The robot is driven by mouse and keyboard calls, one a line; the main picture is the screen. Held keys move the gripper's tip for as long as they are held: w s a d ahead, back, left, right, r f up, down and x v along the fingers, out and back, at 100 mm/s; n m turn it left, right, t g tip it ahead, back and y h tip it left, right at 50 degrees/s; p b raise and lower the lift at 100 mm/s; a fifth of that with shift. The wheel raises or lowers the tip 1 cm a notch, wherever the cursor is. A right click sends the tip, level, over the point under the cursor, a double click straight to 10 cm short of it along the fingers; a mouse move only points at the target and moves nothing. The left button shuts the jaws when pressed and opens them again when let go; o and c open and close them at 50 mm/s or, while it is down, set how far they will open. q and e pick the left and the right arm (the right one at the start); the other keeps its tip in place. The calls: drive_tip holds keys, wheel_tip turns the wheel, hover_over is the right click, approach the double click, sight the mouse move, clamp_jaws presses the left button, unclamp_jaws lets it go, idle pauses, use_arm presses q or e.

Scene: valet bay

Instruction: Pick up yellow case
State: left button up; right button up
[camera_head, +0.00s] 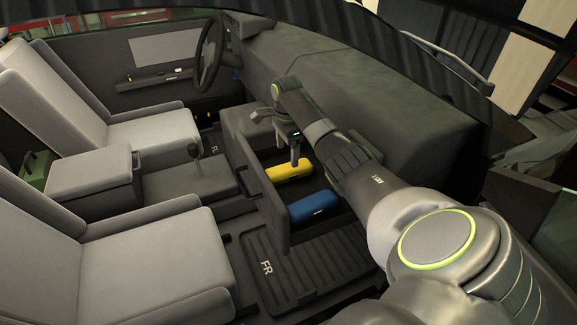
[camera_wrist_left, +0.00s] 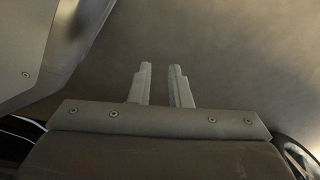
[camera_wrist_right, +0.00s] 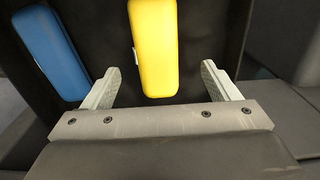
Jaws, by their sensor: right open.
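The yellow case (camera_head: 289,170) lies in the open glove compartment drawer, beyond the blue case. In the right wrist view the yellow case (camera_wrist_right: 154,45) is upright in the picture, ahead of and between my right gripper's spread fingers (camera_wrist_right: 160,85). In the head view my right gripper (camera_head: 294,152) is over the drawer, right by the yellow case. It is open and holds nothing. My left gripper (camera_wrist_left: 160,75) shows only in the left wrist view. Its two fingers stand a little apart with nothing between them.
The blue case (camera_head: 312,207) lies in the same drawer, nearer the camera; it also shows in the right wrist view (camera_wrist_right: 50,52). The drawer's front wall (camera_head: 272,210) stands beside the cases. A floor mat (camera_head: 325,265) is below, and seats (camera_head: 150,262) are at left.

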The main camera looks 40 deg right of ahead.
sight(289, 167)
drive_tip(key=f, duration=0.4)
drive_tip(key=f+b, duration=0.1)
drive_tip(key=f, duration=0.2)
drive_tip(key=shift+s+f, duration=0.1)
drive_tip(key=shift+s, duration=0.2)
use_arm(q)
drive_tip(key=shift+w+d+r, duration=0.25)
drive_tip(key=shift+w+r, duration=0.2)
drive_tip(key=shift+w, duration=0.2)
drive_tip(key=shift+w+d+r, duration=0.2)
drive_tip(key=shift+w+r, duration=0.2)
drive_tip(key=shift+w, duration=0.2)
